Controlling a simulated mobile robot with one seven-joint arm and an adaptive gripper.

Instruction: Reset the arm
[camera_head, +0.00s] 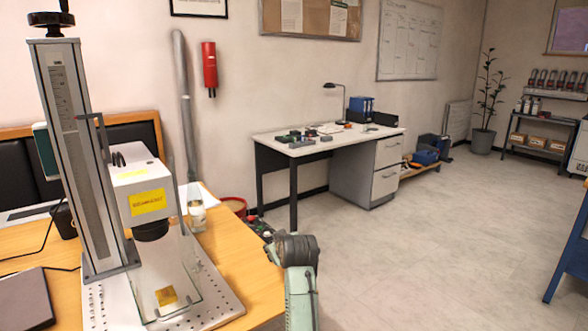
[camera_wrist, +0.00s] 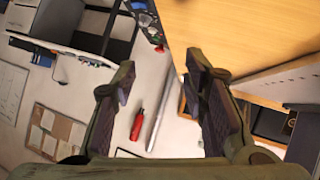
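My gripper shows in the wrist view (camera_wrist: 160,85) with its two dark fingers spread apart and nothing between them. It is open and empty. The wrist view is strongly rotated, with the wooden table's edge close at the upper right. In the head view a part of my arm (camera_head: 298,262) rises at the bottom centre, next to the right edge of the wooden table (camera_head: 245,262). The laser marker (camera_head: 138,195) stands on the table at the left, with a yellow label and a perforated base plate (camera_head: 217,300).
A white desk (camera_head: 340,143) with a lamp and small parts stands by the back wall. A red extinguisher (camera_head: 209,68) hangs on the wall. A blue-framed bench (camera_head: 570,245) is at the right. The floor between is clear.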

